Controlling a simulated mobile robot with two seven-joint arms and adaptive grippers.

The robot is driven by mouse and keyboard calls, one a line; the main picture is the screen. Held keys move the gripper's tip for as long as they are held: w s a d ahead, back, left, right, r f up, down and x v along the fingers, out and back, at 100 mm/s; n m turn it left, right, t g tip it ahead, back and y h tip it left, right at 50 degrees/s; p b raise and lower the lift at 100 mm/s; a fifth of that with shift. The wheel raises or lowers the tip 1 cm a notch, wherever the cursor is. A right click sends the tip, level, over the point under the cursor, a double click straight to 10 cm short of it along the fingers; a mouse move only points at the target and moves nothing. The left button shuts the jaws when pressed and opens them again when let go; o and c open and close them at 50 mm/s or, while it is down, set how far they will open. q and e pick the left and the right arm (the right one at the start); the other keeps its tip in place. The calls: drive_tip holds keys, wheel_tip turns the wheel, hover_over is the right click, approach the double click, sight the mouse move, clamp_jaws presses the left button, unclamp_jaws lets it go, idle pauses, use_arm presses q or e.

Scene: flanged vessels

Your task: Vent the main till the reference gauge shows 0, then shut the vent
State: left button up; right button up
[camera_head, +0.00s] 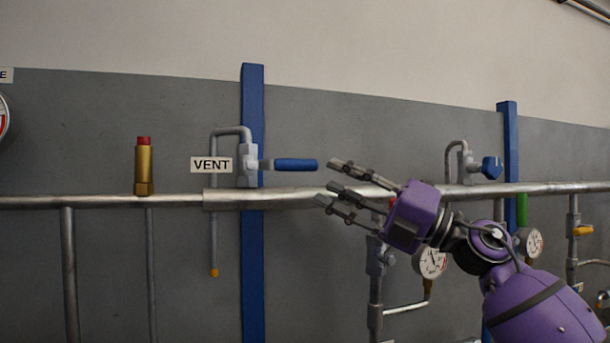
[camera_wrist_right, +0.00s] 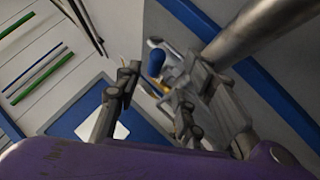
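The VENT label (camera_head: 211,165) is beside a grey valve (camera_head: 247,167) on the main pipe (camera_head: 100,201). Its blue lever handle (camera_head: 295,165) lies level, pointing right. My right gripper (camera_head: 334,183) is just right of the handle's end, fingers spread and apparently empty, with a gap to the handle. In the right wrist view, a blue rounded end (camera_wrist_right: 156,62), likely this handle, shows beyond the open fingers. A gauge (camera_head: 3,116) is cut off at the left edge, under a label ending in E (camera_head: 6,75); its reading is hidden. My left gripper is out of view.
A brass fitting with a red top (camera_head: 144,167) stands on the pipe. A blue post (camera_head: 252,110) is behind the vent. Another valve with a blue knob (camera_head: 491,167) and gauges (camera_head: 431,261) (camera_head: 530,242) are at right.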

sight(310, 168)
drive_tip(key=shift+a+r, duration=0.2)
drive_tip(key=shift+a, duration=0.1)
drive_tip(key=shift+a+r+g+p, duration=0.2)
drive_tip(key=shift+a+r, duration=0.2)
drive_tip(key=shift+a, duration=0.2)
drive_tip(key=shift+a+r+g+p, duration=0.15)
drive_tip(key=shift+a+r, duration=0.2)
drive_tip(key=shift+a, duration=0.2)
drive_tip(key=x, duration=0.3)
drive_tip(key=shift+w+a, duration=0.25)
drive_tip(key=shift+w+a+r+p, duration=0.1)
drive_tip(key=shift+w+a+p, duration=0.05)
drive_tip(key=shift+a+p, duration=0.2)
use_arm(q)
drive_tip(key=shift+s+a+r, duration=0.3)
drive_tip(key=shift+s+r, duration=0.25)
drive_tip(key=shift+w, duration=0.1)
use_arm(e)
drive_tip(key=shift+c, duration=0.2)
clamp_jaws()
